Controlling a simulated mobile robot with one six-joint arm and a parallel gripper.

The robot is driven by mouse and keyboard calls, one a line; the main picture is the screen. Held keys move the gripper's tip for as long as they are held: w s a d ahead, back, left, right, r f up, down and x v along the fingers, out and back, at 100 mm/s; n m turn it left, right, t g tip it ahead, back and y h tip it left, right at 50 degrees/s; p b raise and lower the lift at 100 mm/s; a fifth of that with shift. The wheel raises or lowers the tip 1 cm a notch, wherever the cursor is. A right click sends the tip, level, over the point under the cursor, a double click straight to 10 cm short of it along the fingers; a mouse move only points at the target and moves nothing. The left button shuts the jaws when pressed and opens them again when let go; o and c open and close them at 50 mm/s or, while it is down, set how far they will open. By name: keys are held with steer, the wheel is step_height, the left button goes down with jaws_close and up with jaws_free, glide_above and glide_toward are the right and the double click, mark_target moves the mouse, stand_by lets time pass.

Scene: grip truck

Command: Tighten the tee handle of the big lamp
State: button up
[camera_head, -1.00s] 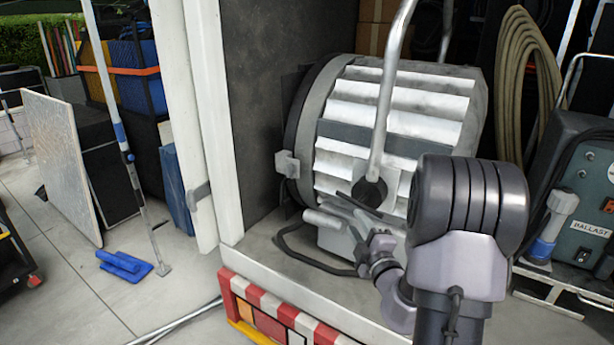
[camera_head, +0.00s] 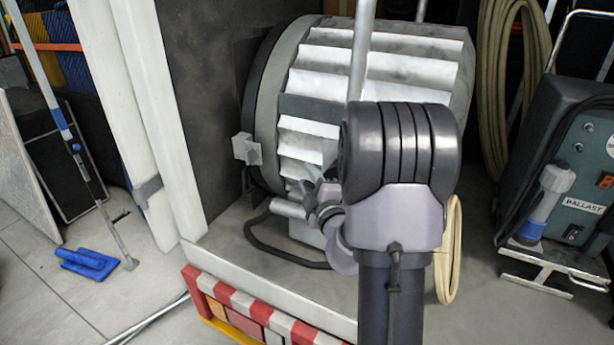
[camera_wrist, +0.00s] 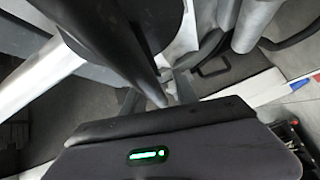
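The big lamp (camera_head: 400,60) is a large grey drum with pale ribs on its side, held by a pale metal yoke bar (camera_head: 361,50). My gripper (camera_head: 318,200) is at the lamp's lower side, below the yoke's lower end, and is partly hidden behind my arm. In the wrist view, a dark round part (camera_wrist: 105,15) and a dark tapering bar (camera_wrist: 125,55) stand close in front of my gripper (camera_wrist: 158,98). The bar's tip reaches the place between the fingers. I cannot tell whether this bar is the tee handle, or whether the fingers touch it.
A pale stub (camera_head: 288,208) and a dark cable (camera_head: 285,250) lie left of my gripper. The truck's white door frame (camera_head: 165,120) stands left, with a red and white striped edge (camera_head: 255,315) below. A ballast box (camera_head: 585,170) stands right. A coiled hose (camera_head: 500,90) hangs behind.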

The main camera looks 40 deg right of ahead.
steer(key=shift+s, duration=0.1)
steer(key=shift+c, duration=0.4)
jaws_close()
stand_by(0.8)
